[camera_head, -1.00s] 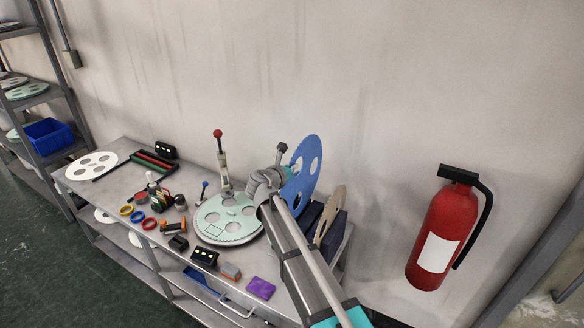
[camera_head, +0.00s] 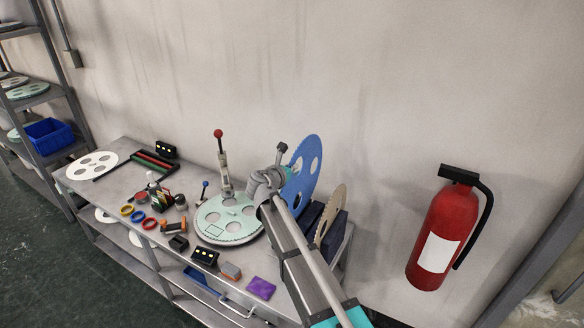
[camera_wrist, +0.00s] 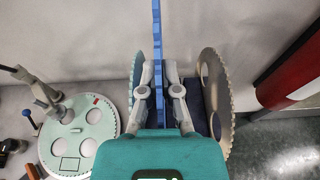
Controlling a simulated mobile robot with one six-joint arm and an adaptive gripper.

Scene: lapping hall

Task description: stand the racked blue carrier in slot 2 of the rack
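The blue carrier (camera_head: 311,156) is a large toothed disc with round holes, standing upright at the right end of the bench. In the wrist view the blue carrier (camera_wrist: 157,40) shows edge-on between my fingers. My gripper (camera_wrist: 158,72) is shut on it near its rim; it also shows in the head view (camera_head: 279,168). The dark blue rack (camera_head: 338,232) is partly hidden behind my arm and the discs. A beige carrier (camera_head: 330,212) stands upright at its right side, also in the wrist view (camera_wrist: 214,72). The blue carrier's lower edge and the slots are hidden.
A mint disc (camera_head: 227,232) lies on a round plate left of my gripper, with a red-knobbed lever (camera_head: 221,160) behind it. A mint toothed edge (camera_wrist: 136,72) shows left of my fingers. Small items crowd the bench. A fire extinguisher (camera_head: 447,225) hangs at right.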

